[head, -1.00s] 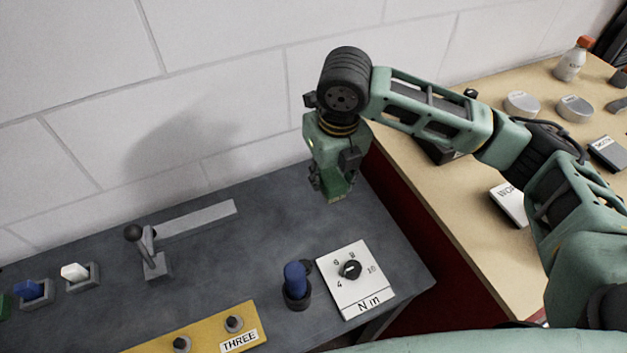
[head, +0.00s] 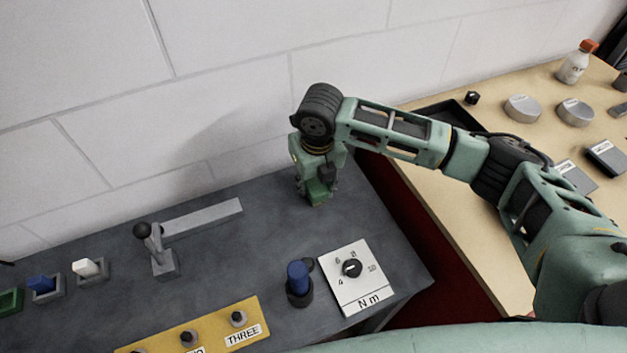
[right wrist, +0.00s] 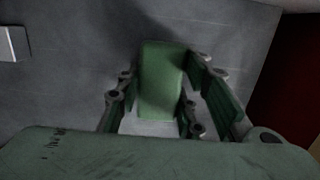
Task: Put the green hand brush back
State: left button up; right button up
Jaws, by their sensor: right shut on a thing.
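My right gripper (head: 316,198) is low over the back right of the dark grey bench. In the right wrist view its fingers (right wrist: 155,110) are closed on the green hand brush (right wrist: 160,80), a plain green block that sticks out past the fingertips. In the head view only a small green part of the brush (head: 317,192) shows beneath the gripper. Whether the brush touches the bench top is hard to tell. My left gripper is not in view.
The dark bench (head: 230,250) holds a lever (head: 158,250), a blue knob (head: 298,280), a white dial plate (head: 355,290) and a yellow panel (head: 215,325). At right, a wooden table (head: 440,190) carries a dark tray (head: 455,115), discs and a bottle (head: 574,62). A wall stands behind.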

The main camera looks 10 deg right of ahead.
aim_at(316, 185)
jog(key=shift+f, duration=0.2)
jog(key=o, duration=1)
jog(key=r, duration=0.4)
jog(key=s+r+b, duration=0.1)
jog(key=r, duration=0.7)
jog(key=shift+s+d+r+b, duration=0.1)
jog(key=shift+s+r+b, duration=0.1)
jog(key=shift+s+b, duration=0.1)
jog(key=shift+w, duration=0.1)
